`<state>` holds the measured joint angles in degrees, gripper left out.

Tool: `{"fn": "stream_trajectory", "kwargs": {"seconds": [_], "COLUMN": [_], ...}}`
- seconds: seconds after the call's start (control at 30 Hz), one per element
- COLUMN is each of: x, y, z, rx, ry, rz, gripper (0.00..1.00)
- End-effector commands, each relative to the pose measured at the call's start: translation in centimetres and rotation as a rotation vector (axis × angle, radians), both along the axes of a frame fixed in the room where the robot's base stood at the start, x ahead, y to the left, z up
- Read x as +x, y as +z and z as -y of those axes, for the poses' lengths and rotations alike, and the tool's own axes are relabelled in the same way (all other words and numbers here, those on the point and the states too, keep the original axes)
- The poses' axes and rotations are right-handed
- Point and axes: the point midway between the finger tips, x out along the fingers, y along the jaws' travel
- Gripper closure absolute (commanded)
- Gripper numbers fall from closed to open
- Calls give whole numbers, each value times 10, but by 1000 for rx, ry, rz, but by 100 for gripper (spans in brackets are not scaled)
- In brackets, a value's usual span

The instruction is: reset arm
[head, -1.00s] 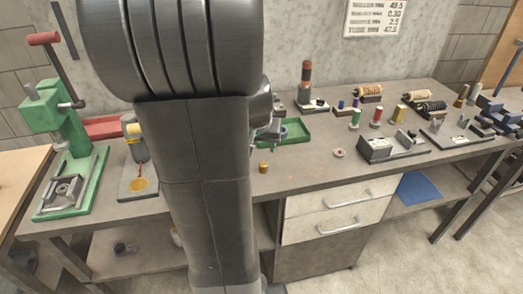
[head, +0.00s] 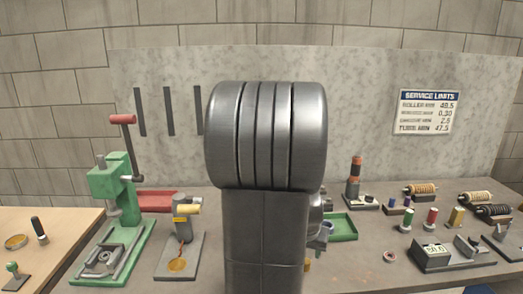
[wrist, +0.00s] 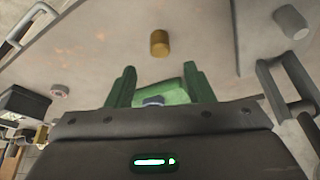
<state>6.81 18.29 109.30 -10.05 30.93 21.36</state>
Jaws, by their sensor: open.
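My arm fills the middle of the head view and hides most of my gripper; a bit of its end (head: 320,236) shows at the arm's right edge, beside the green tray (head: 343,227). In the wrist view my gripper (wrist: 160,87) is open, with two green fingers apart. Between them I see a green surface and a small bluish part; I cannot tell if they touch. A small brass cylinder (wrist: 159,42) stands on the bench beyond the fingertips, clear of them. Nothing is visibly held.
On the right are thread spools (head: 431,217), a display box (head: 433,255) and a small ring (head: 390,256).

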Motion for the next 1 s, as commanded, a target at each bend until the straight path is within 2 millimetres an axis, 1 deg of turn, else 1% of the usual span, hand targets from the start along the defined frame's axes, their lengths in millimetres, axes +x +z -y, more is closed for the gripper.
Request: {"fn": "stream_trajectory", "kwargs": {"seconds": [0.03, 0.3, 0.53, 0.6, 0.7, 1.0], "x": [2, 16, 23, 24, 24, 23], "y": [-8, -43, -66, -57, -52, -51], "z": [1, 6, 9, 9, 9, 9], "rx": [0, 0, 1, 0, -1, 0], "ry": [0, 0, 0, 0, 0, 0], "rz": [-3, -3, 1, 3, 2, 1], "gripper": [52, 52, 52, 52, 52, 52]}}
